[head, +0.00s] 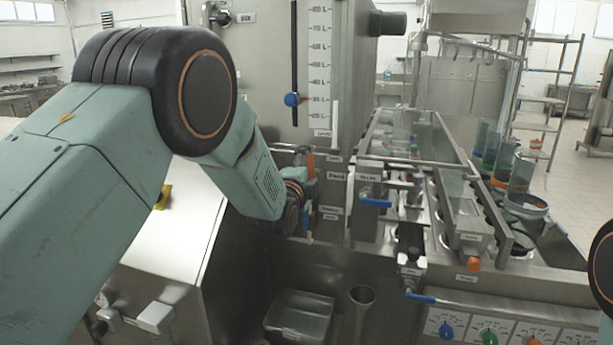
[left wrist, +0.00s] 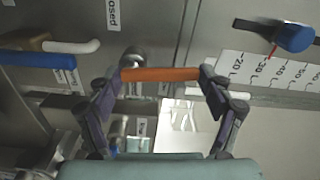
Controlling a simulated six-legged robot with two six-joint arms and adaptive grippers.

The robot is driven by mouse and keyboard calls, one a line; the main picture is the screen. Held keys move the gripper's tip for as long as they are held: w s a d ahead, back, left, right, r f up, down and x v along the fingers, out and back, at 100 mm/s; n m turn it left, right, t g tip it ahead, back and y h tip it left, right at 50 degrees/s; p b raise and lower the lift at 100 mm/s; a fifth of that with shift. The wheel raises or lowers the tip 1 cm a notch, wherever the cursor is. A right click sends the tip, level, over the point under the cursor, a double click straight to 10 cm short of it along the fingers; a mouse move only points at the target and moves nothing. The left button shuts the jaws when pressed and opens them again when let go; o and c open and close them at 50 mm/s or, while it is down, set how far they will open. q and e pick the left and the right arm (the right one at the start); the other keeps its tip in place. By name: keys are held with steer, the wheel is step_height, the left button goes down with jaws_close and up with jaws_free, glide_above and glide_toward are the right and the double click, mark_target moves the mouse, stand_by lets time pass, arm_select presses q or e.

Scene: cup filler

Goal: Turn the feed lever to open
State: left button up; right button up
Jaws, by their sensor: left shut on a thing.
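An orange lever handle (head: 310,163) stands on the steel front of the machine, close to a label reading "Feed" (head: 335,177). My left gripper (head: 303,190) is at this handle, partly hidden behind its own wrist. In the left wrist view, the orange handle (left wrist: 155,74) lies crosswise between the two dark fingertips of my left gripper (left wrist: 162,82), which are shut on it. A label ending in "osed" (left wrist: 113,14) is on the panel beyond. The lever's pivot is hard to make out. My right gripper is not in view.
Blue-handled valves (head: 375,203) sit just right of my left gripper. A level scale with a blue knob (head: 291,99) is above. A clear bin (head: 298,315) is below.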

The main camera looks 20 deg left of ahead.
arm_select(q)
steer(key=shift+d+m, duration=0.3)
steer(key=shift+m, duration=0.5)
steer(key=o, duration=1.6)
steer(key=shift+s, duration=0.1)
steer(key=shift+o, duration=0.2)
steer(key=s, duration=1.2)
steer(key=shift+a, duration=0.2)
steer(key=shift+w, duration=0.15)
steer(key=shift+w+d, duration=0.2)
steer(key=shift+w, duration=5.75)
steer(key=shift+s, duration=0.15)
